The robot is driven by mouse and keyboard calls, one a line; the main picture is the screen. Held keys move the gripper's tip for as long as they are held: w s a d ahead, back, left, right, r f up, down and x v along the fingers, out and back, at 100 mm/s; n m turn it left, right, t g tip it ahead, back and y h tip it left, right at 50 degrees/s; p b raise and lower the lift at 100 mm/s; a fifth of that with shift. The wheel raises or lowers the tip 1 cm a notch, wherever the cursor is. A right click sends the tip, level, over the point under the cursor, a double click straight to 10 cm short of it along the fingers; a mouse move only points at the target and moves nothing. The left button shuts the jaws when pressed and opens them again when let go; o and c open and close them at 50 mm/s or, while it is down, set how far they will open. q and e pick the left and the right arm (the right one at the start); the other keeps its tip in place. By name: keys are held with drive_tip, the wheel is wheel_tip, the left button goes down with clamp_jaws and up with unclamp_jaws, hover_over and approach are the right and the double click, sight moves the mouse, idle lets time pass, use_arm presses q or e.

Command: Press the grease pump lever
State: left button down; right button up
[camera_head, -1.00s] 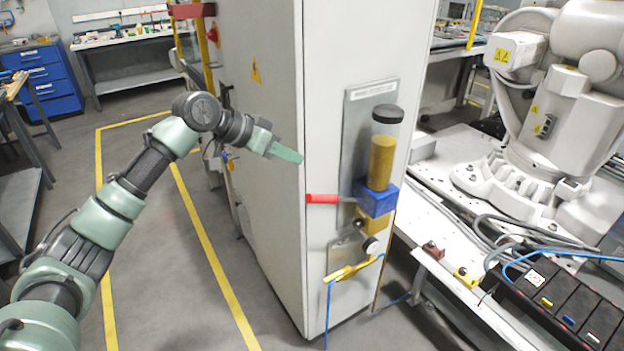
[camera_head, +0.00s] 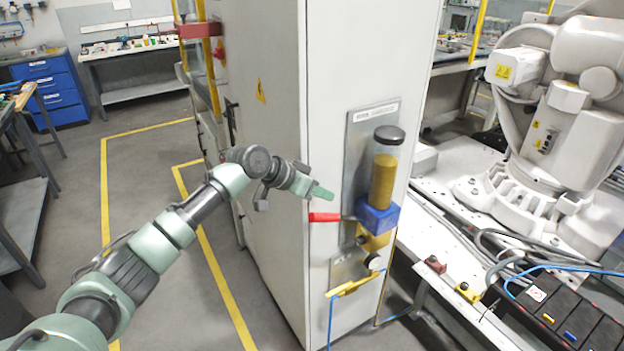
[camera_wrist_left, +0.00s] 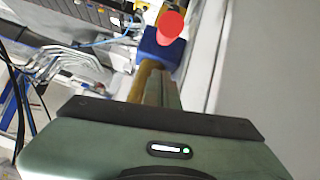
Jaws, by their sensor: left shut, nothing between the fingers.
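The grease pump is mounted on the narrow face of the white cabinet. It has a clear cylinder of yellow grease (camera_head: 383,180) with a black cap and a blue block (camera_head: 378,217). Its red lever (camera_head: 325,217) sticks out to the left, about level. My left gripper (camera_head: 322,193) is shut and empty, just above the red lever. I cannot tell whether it touches. In the left wrist view the red lever end (camera_wrist_left: 171,24) and the blue block (camera_wrist_left: 160,48) show beyond my green fingers (camera_wrist_left: 160,92). My right gripper is not in view.
The white cabinet (camera_head: 270,120) stands close beside my left arm. A yellow handle (camera_head: 354,284) with a blue hose sits below the pump. A white robot arm (camera_head: 530,150) stands on a bench at right. Floor at left is clear.

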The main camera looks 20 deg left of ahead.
use_arm(q)
drive_tip(key=shift+s+a+f+p, duration=0.25)
drive_tip(key=shift+s+f, duration=0.2)
drive_tip(key=shift+f, duration=0.15)
drive_tip(key=shift+s+a+f+p, duration=0.1)
drive_tip(key=shift+s+a+f, duration=0.1)
drive_tip(key=shift+s+f, duration=0.35)
drive_tip(key=shift+w+f, duration=0.1)
drive_tip(key=shift+w, duration=0.05)
drive_tip(key=shift+d, duration=0.1)
